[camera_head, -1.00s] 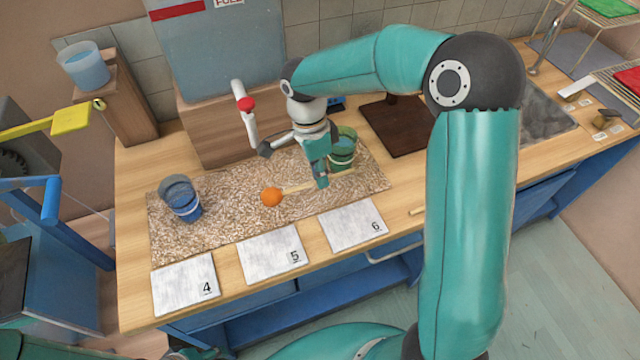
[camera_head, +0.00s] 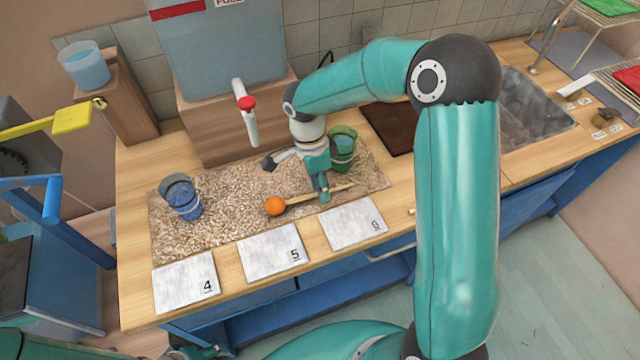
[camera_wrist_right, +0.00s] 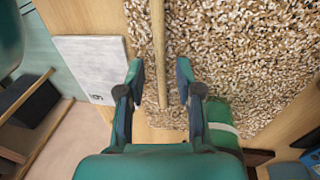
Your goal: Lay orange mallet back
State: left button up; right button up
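The orange mallet lies on the pebbly mat (camera_head: 225,225), its round orange head (camera_head: 275,206) at the left and its wooden handle (camera_head: 300,198) running right. It appears to rest on the mat, near the front edge. My right gripper (camera_head: 324,196) is low over the handle. In the right wrist view, the handle (camera_wrist_right: 158,45) runs between the two fingertips (camera_wrist_right: 161,75), with a gap on each side; the gripper is open around it. The mallet head is outside that view. My left gripper is not in view.
A blue cup (camera_head: 181,197) stands on the mat's left. A green cup (camera_head: 343,145) stands close behind my right gripper. Cards 4 (camera_head: 185,283), 5 (camera_head: 272,252) and 6 (camera_head: 352,224) line the front edge. A red-marked white spout (camera_head: 247,112) overhangs the mat's back.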

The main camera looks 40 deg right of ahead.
jog(key=shift+r, duration=0.15)
notch_tip(320, 180, up, 7)
jog(key=w, duration=0.1)
jog(key=shift+w+b, duration=0.25)
jog(key=shift+b, duration=0.15)
jog(key=shift+s+a, duration=0.1)
dwell(0.4)
